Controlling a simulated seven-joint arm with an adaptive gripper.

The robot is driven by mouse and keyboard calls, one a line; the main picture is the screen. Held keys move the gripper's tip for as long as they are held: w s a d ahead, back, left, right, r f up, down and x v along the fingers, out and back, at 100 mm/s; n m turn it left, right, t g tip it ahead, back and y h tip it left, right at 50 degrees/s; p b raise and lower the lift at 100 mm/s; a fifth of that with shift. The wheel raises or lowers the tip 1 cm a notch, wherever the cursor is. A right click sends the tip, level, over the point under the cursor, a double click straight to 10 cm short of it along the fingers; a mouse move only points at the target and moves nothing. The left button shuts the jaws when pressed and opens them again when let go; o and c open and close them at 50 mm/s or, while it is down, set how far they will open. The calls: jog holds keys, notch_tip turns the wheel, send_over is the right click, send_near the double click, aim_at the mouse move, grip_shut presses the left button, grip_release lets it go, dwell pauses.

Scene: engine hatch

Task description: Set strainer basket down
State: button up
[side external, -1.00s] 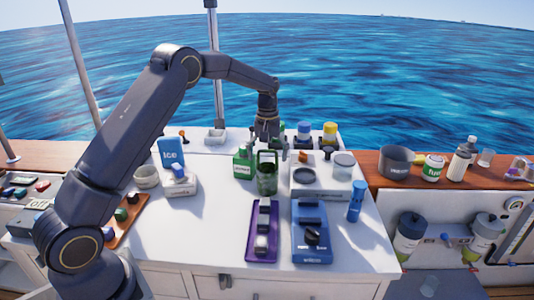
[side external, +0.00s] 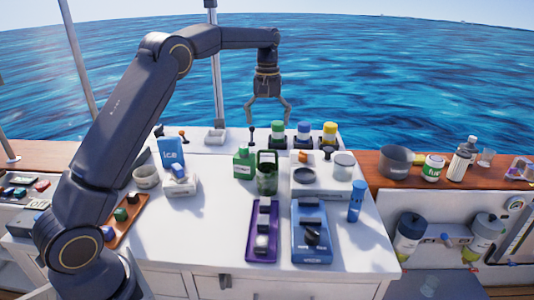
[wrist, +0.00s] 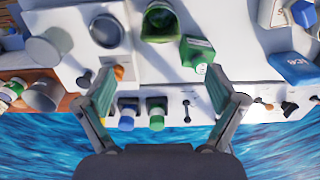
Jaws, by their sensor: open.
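The strainer basket (side external: 267,180) looks like a dark green, upright container with a handle loop at its top. It stands on the white counter, just right of the green bottle (side external: 243,163). In the wrist view the basket (wrist: 160,22) shows at the top with its open mouth visible. My gripper (side external: 269,118) is open and empty, raised above and behind the basket, near the counter's back edge. In the wrist view its fingers (wrist: 168,92) are spread wide with nothing between them.
Capped bottles in green, blue and yellow (side external: 330,132) stand along the back ledge. A white plate unit (side external: 318,185) is right of the basket. A purple tray (side external: 262,240) and a blue tray (side external: 312,240) lie in front. The counter's front left (side external: 190,235) is clear.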

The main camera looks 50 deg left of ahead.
jog(key=s+d+r+m+t, duration=0.1)
jog(key=s+d+r+m, duration=0.15)
jog(key=s+r, duration=0.3)
jog(key=s+d+r+m+t, duration=0.1)
jog(key=s+d+r, duration=0.3)
jog(key=s, duration=0.3)
jog(key=s+d+f+m+t, duration=0.1)
jog(key=s+d+f+m, duration=0.1)
jog(key=s, duration=0.7)
jog(key=s+d+f+m+t, duration=0.2)
jog(key=s+d+f+m, duration=0.1)
jog(key=s, duration=0.7)
jog(key=shift+d+f+t, duration=0.3)
jog(key=shift+d+f, duration=0.1)
jog(key=shift+f, duration=0.35)
